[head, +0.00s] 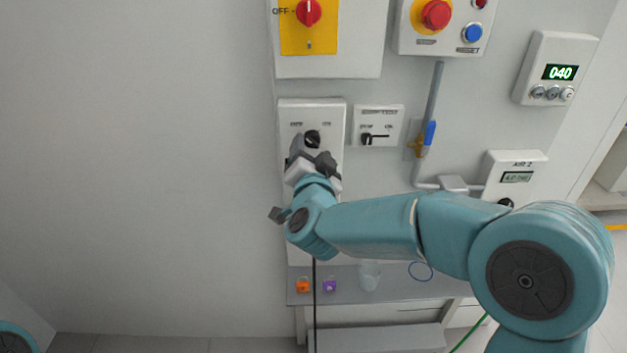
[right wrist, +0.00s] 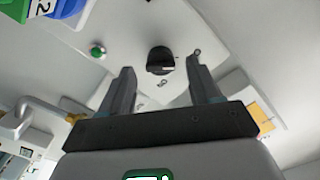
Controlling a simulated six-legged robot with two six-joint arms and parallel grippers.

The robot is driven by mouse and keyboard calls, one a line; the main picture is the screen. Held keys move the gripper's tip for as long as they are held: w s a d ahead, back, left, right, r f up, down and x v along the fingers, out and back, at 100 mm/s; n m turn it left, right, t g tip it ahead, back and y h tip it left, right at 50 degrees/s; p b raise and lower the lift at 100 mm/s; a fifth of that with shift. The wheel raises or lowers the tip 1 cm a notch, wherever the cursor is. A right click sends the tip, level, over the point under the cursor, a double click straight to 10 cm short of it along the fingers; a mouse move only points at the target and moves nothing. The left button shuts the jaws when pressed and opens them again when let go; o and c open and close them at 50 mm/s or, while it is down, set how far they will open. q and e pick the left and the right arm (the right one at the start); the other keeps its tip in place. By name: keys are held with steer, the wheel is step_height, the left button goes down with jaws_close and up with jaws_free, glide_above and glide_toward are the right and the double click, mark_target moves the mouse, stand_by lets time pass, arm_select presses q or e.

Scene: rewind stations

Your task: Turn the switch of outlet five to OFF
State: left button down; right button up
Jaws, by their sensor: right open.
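A white outlet box (head: 335,112) is fixed on the wall. My right gripper (head: 315,161) is just below and in front of this switch, hiding the lower box. In the right wrist view the right gripper (right wrist: 161,68) is open and empty. The dark switch knob (right wrist: 161,60) appears between its fingertips, apart from both fingers. My left gripper is out of view.
A yellow plate with a red rotary switch (head: 309,12) is above. A small box with a black lever (head: 379,126) is close on the right. A red button (head: 436,15) is at upper right. Below, a grey shelf (head: 345,296) holds orange and purple padlocks. The left wall is bare.

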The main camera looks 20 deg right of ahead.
steer(key=b+v, duration=0.2)
steer(key=v, duration=1.2)
